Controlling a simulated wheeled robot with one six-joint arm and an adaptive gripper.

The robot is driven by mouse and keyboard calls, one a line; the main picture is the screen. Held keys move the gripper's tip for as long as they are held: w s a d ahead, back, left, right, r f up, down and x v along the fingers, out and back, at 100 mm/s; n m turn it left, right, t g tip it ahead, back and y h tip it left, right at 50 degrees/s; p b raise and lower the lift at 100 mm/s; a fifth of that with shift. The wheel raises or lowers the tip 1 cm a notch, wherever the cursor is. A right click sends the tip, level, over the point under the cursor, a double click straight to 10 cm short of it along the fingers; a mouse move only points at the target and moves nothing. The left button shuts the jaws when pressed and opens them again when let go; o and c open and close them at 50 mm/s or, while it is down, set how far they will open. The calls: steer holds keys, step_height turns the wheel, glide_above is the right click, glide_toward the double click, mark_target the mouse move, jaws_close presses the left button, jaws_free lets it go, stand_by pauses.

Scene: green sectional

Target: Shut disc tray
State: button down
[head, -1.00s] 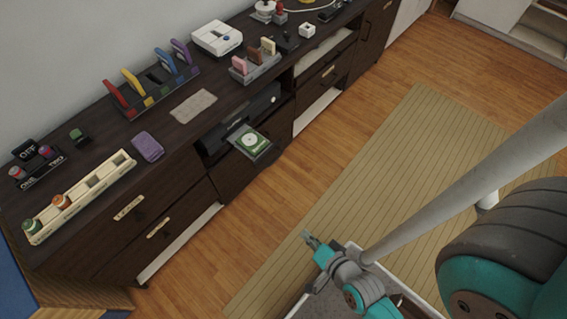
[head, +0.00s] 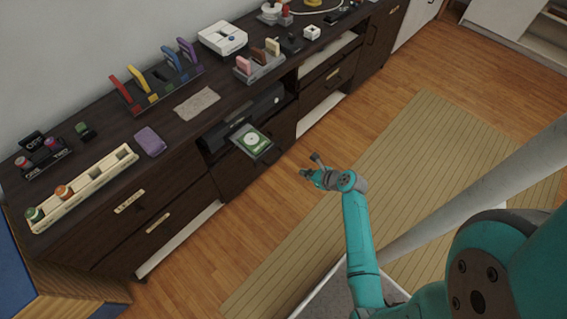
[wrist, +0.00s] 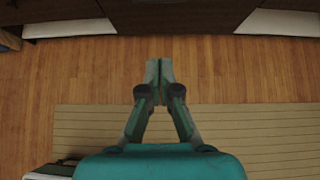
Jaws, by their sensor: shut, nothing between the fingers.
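The disc tray (head: 265,151) sticks out from the front of a black player (head: 222,133) in an open shelf of the dark cabinet. A disc with a green and white label (head: 252,139) lies on the tray. My gripper (head: 307,173) is in front of the cabinet, to the right of the tray and nearer the camera, apart from it. In the wrist view my gripper (wrist: 158,66) has its fingertips together, with nothing between them, above the wood floor. The tray is not in the wrist view.
The cabinet top (head: 185,125) holds a rack of coloured cases (head: 158,85), a white console (head: 222,38), a purple case (head: 150,141) and a cream holder (head: 85,190). Wood floor and a striped rug (head: 400,160) lie clear before the cabinet.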

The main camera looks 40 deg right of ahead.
steer(key=w+f, duration=0.5)
steer(key=w, duration=0.6)
steer(key=shift+w+a+f, duration=0.15)
steer(key=shift+w+f, duration=0.15)
steer(key=shift+w, duration=0.05)
